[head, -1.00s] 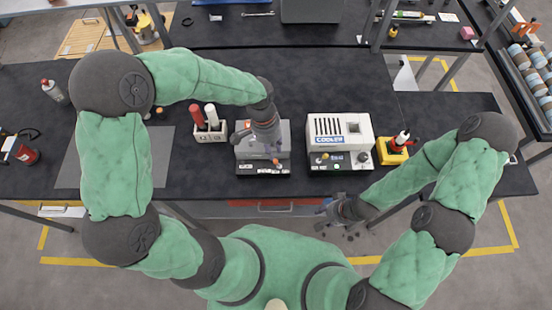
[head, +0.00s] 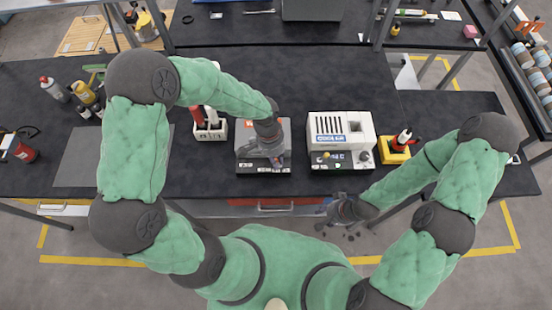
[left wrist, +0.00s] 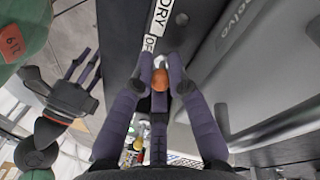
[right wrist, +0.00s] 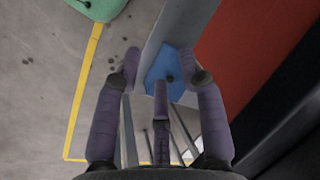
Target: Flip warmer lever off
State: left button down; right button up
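The warmer (head: 244,153) is the grey machine on the table's front part in the head view, left of the white cooler. My left gripper (head: 276,160) is at its front right, over the front panel. In the left wrist view the lever's orange ball knob (left wrist: 160,83) sits between the fingertips of my left gripper (left wrist: 160,70). The fingers are drawn in close on both sides of the knob and appear to touch it. A white label strip (left wrist: 155,28) lies just beyond. My right gripper (right wrist: 160,70) is open and empty, below the table's front edge.
The white cooler (head: 338,130) stands right of the warmer, with a yellow holder (head: 392,156) beside it. A white rack (head: 210,134) with red and white handles stands left of the warmer. A red drawer front (head: 275,204) is under the table. Bottles stand at the left.

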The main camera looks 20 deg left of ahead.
pick_arm(q)
jog(key=shift+a, duration=0.1)
jog(key=shift+s+a+h+p, duration=0.1)
jog(key=shift+a+h+p, duration=0.05)
jog(key=shift+h+p, duration=0.25)
jog(key=shift+a+f+h, duration=0.1)
jog(key=shift+f+h, duration=0.05)
jog(key=shift+h, duration=0.35)
jog(key=c, duration=1.5)
grip_release()
jog(key=s+v, duration=0.1)
jog(key=v, duration=1.1)
jog(key=shift+w, duration=0.3)
jog(key=shift+a, duration=0.1)
